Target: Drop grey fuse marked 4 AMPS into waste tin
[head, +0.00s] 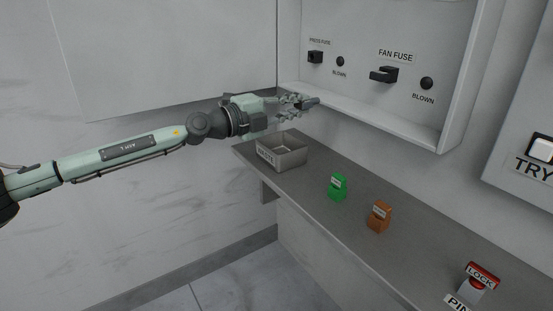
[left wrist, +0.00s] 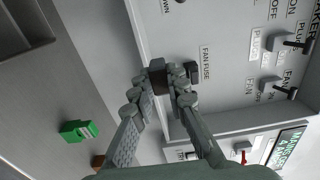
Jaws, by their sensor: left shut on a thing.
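My left gripper (head: 297,108) is shut on a small dark grey fuse (head: 311,102), held in the air above the shelf, in front of the open cabinet. The fuse also shows between the fingertips in the left wrist view (left wrist: 157,79); its marking cannot be read. The grey open waste tin (head: 292,158), labelled WASTE, stands on the far left end of the shelf, below the gripper and slightly left of the fuse. Part of the tin shows at the top left of the left wrist view (left wrist: 24,36). My right gripper is not in view.
A green fuse (head: 338,188) and an orange fuse (head: 380,217) stand on the grey shelf (head: 430,252), right of the tin. The cabinet's lower lip (head: 370,122) juts out above the shelf. The FAN FUSE holder (head: 384,75) is on its panel. A red LOCK part (head: 480,277) is at lower right.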

